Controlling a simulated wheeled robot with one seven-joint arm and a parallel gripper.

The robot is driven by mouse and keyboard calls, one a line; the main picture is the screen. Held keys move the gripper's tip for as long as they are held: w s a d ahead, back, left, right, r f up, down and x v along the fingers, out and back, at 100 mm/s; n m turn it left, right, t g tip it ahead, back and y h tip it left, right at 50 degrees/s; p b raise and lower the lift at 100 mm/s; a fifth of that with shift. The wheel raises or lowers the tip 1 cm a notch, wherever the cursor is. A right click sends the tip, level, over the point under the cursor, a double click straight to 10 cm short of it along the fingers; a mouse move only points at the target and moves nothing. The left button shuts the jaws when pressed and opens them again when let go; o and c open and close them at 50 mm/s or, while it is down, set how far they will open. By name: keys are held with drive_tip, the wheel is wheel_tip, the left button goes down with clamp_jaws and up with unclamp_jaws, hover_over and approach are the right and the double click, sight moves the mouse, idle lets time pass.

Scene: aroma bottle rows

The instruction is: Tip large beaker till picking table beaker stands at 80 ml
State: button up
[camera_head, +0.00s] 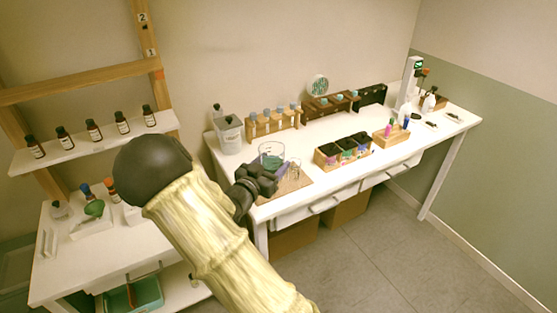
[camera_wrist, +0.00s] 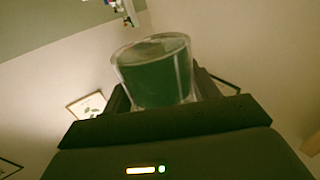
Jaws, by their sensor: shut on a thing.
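The large beaker (camera_head: 271,149) is clear glass with green liquid, seen at the left end of the long white table. My gripper (camera_head: 262,177) is shut on it. In the wrist view the large beaker (camera_wrist: 153,72) stands between my gripper's dark fingers (camera_wrist: 163,98), with dark green liquid filling much of the visible part. A smaller clear glass vessel (camera_head: 293,171), seemingly the picking table beaker, stands just right of my gripper on a wooden board (camera_head: 291,186). Its level and marks are too small to read, and my gripper partly hides this area.
A wooden rack of vials (camera_head: 273,122) and a grey-lidded container (camera_head: 228,131) stand behind. A wooden crate of dark-topped jars (camera_head: 342,150) stands to the right. A shelf of brown bottles (camera_head: 95,143) is at left, above a lower white table (camera_head: 75,258).

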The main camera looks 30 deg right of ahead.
drive_tip(key=w+a+f+n+t+y, duration=0.1)
drive_tip(key=a+f+n+t+y, duration=0.35)
drive_tip(key=f, duration=0.35)
drive_tip(key=a+f+n+t+y, duration=0.35)
drive_tip(key=a+f+y, duration=0.25)
drive_tip(key=f, duration=0.2)
drive_tip(key=s+a+f+n+y+b, duration=0.1)
drive_tip(key=a+f+y+b, duration=0.1)
drive_tip(key=f+b, duration=0.3)
drive_tip(key=s+a+f+n+y+b, duration=0.2)
drive_tip(key=f+b, duration=0.3)
drive_tip(key=f, duration=0.8)
drive_tip(key=shift+n+y, duration=0.3)
drive_tip(key=shift+y, duration=0.05)
drive_tip(key=shift+f, duration=0.1)
